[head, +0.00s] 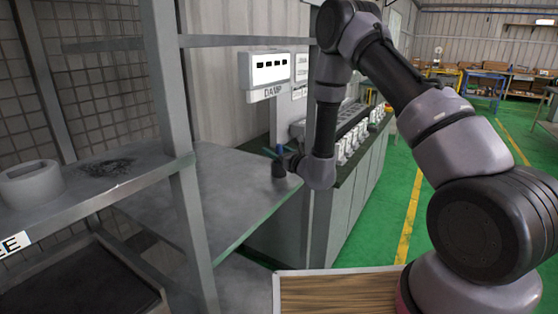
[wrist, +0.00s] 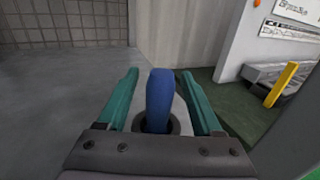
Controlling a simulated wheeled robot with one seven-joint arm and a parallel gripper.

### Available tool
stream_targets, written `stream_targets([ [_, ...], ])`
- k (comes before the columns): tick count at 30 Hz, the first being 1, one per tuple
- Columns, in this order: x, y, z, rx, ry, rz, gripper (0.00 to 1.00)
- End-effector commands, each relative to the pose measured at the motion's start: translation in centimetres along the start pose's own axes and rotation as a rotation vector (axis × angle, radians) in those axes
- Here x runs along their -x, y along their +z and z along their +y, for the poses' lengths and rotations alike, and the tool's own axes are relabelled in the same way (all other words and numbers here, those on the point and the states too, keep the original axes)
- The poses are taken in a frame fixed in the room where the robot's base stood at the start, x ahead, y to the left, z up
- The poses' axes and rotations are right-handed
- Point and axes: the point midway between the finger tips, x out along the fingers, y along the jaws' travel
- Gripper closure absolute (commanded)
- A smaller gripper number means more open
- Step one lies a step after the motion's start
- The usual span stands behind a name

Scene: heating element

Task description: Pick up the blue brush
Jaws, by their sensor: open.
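The blue brush stands upright on the grey shelf table (head: 222,196), near its right corner. Only its dark blue top and dark lower part (head: 278,167) show in the head view. In the wrist view its blue handle (wrist: 159,98) rises between the two teal fingers of my gripper (wrist: 160,100). My gripper is open, with a finger on each side of the handle and a visible gap on both sides. A dark round part shows around the handle's lower end. The rest of the brush is hidden by the gripper body.
A metal shelf post (head: 188,200) stands left of the table. A grey round container (head: 30,184) sits on the nearer shelf. A grey machine bench (head: 345,190) is behind and right of my gripper. The table left of the brush is clear.

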Motion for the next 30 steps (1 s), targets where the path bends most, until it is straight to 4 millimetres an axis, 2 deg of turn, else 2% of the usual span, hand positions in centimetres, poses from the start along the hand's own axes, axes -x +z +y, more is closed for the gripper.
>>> stream_targets([
  [3, -0.7, 0.0, 0.0, -0.001, 0.001, 0.000, 0.33],
  [9, -0.7, 0.0, 0.0, -0.001, 0.001, 0.001, 0.33],
  [14, -0.7, 0.0, 0.0, -0.001, 0.001, 0.001, 0.94],
  [15, -0.6, 0.0, 0.0, -0.001, 0.001, 0.001, 1.00],
  [25, -0.7, 0.2, 0.0, 0.000, 0.001, 0.000, 1.00],
  [30, -0.7, 1.6, 0.0, 0.000, 0.000, -0.001, 1.00],
])
